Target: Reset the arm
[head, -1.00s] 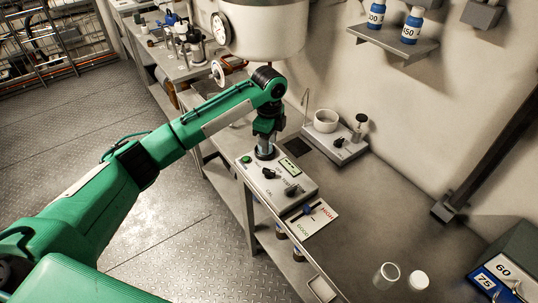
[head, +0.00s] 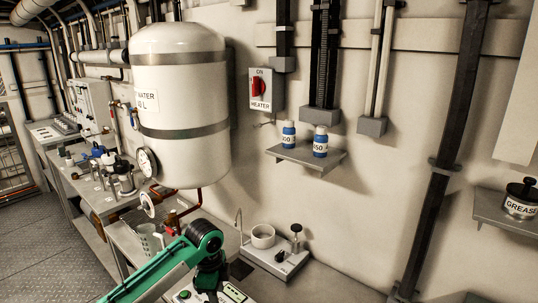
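My green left arm comes in from the lower left and bends down at its dark wrist. The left gripper (head: 209,284) is low in the head view, above or against the grey control box (head: 234,293) with a green button and small display. Its fingertips are not clear, so I cannot tell whether it is open or shut, or holds anything. The box is mostly cut off by the bottom edge. My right gripper is not in view.
A white water tank (head: 180,110) hangs over the bench behind the arm. A small device with a white cup (head: 263,237) stands right of the wrist. A wall shelf (head: 306,158) holds two blue-and-white bottles.

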